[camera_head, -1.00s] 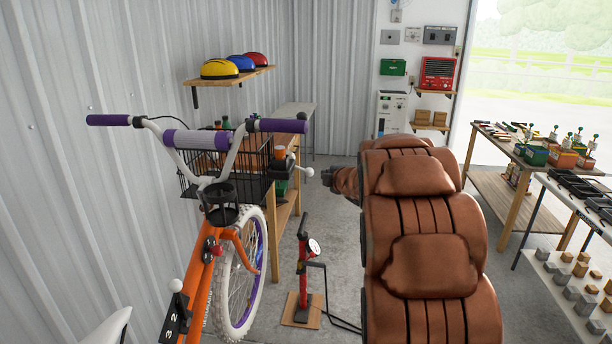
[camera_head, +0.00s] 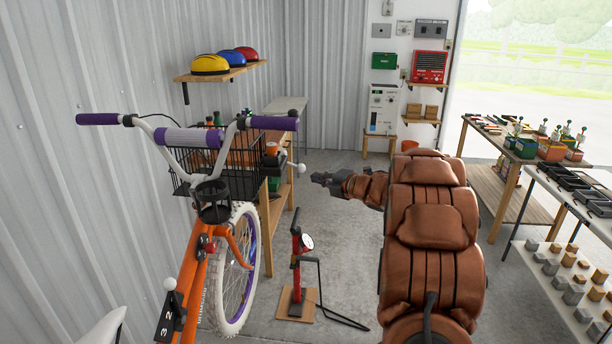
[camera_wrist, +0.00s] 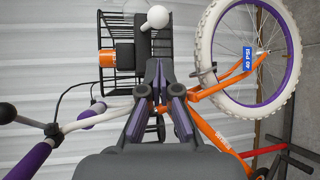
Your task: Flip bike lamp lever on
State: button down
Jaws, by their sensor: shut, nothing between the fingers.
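The bike lamp (camera_head: 271,158), a black body with an orange part, sits at the right side of the bike's front basket. Its lever ends in a white ball (camera_head: 301,169) pointing right. My gripper (camera_head: 320,179) is shut and empty, just right of the white ball in the head view, and appears apart from it. In the wrist view the black lamp body (camera_wrist: 125,56) lies left of my fingertips (camera_wrist: 160,68), and the white ball (camera_wrist: 156,17) shows above them. The lever's stem is partly hidden under the ball.
The orange bike (camera_head: 196,290) stands along the left wall with a black wire basket (camera_head: 185,185) at its front. A red floor pump (camera_head: 296,262) stands right of the front wheel. A wooden workbench (camera_head: 272,205) is behind. Open floor lies beyond my arm.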

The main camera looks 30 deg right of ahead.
jog(key=p+x, duration=0.3)
jog(key=x, duration=0.6)
jog(key=shift+w, duration=0.35)
jog(key=shift+f, duration=0.1)
